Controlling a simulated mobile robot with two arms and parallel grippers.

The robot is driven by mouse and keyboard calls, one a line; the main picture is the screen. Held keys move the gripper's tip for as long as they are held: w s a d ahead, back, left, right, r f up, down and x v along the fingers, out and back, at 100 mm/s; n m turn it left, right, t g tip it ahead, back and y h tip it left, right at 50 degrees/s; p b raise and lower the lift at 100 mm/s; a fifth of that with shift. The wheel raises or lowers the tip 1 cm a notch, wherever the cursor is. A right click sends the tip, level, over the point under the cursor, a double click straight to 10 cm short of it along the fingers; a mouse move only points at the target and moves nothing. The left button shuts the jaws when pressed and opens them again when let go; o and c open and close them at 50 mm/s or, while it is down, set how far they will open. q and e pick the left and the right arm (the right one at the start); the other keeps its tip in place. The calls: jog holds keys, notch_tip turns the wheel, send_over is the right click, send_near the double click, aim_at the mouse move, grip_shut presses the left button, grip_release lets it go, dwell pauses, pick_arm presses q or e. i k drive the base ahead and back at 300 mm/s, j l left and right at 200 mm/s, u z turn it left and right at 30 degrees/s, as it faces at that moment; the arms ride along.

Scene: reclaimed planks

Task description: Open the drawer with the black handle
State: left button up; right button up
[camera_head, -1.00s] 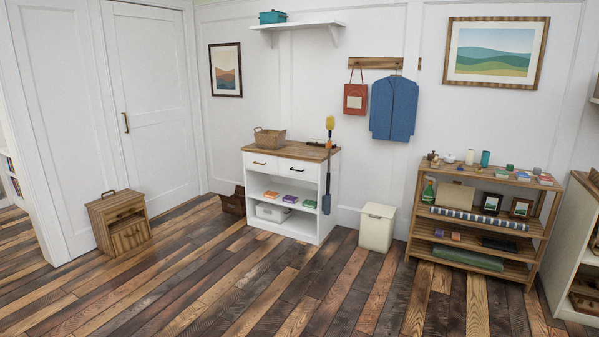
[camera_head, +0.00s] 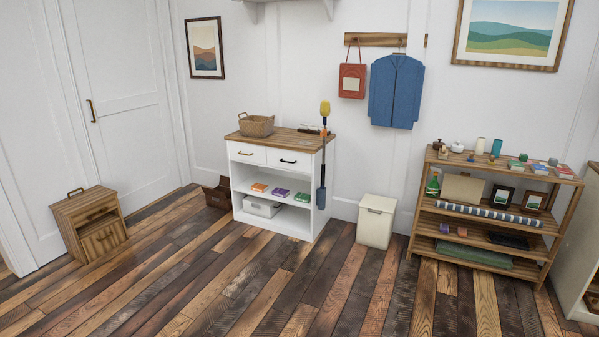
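A white cabinet (camera_head: 238,187) with a wooden top stands against the back wall, near the middle of the head view. It has two drawers side by side under the top, both shut. The right drawer (camera_head: 294,167) has a black handle (camera_head: 288,161). The left drawer (camera_head: 247,159) has a brass-coloured handle (camera_head: 245,153). Neither of my grippers shows in the head view.
A wicker basket (camera_head: 257,126) sits on the cabinet top, and a long-handled duster (camera_head: 323,150) hangs at its right side. A white bin (camera_head: 376,222) stands to the right, then a wooden shelf (camera_head: 484,265). A small wooden cabinet (camera_head: 72,216) is at left. The plank floor (camera_head: 270,290) in front is clear.

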aim_at(301, 162)
jog(key=i+j+u, duration=0.1)
jog(key=i+u, duration=0.3)
jog(key=i, duration=1.7)
